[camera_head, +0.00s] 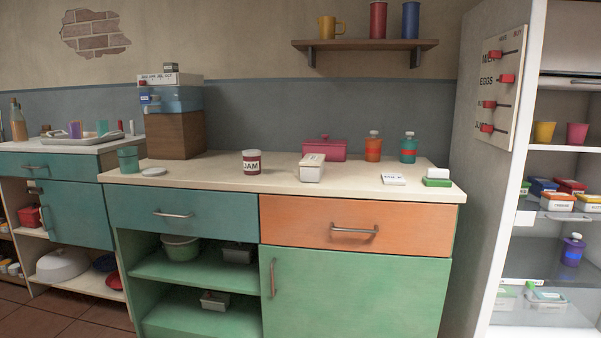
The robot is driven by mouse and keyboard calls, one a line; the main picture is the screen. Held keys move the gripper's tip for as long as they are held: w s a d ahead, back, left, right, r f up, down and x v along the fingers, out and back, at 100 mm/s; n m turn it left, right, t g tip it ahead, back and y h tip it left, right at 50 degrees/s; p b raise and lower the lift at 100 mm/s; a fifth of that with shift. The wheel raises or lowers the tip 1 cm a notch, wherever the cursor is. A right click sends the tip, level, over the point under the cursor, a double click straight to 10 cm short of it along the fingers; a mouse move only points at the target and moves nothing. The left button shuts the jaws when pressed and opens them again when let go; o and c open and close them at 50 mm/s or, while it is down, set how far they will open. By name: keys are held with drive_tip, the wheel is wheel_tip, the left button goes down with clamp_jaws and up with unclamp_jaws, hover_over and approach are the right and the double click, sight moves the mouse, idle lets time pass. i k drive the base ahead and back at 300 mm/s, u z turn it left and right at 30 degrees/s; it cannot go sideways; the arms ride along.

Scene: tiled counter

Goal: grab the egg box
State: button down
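No box in view carries a label that I can read as eggs, so I cannot tell which one is the egg box. A small whitish box (312,168) with a lid stands near the middle of the counter, with small unreadable print. Behind it is a pink lidded box (325,149). Several small coloured boxes, among them a red and white one (558,201), sit on a shelf of the open cabinet at right. My gripper is not in view.
The counter (222,176) also holds a jam jar (251,162), an orange bottle (373,147), a teal bottle (408,148), a white card (393,179) and a green-and-white block (437,177). A wall board (500,85) with red sliders reads EGGS on one row. Drawers are shut.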

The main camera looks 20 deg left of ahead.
sight(312, 169)
drive_tip(key=z, duration=0.3)
drive_tip(key=k, duration=0.15)
drive_tip(key=u, duration=1.05)
drive_tip(key=i, duration=0.45)
drive_tip(key=u, duration=1.5)
drive_tip(key=i, duration=2.55)
drive_tip(key=z, duration=1.65)
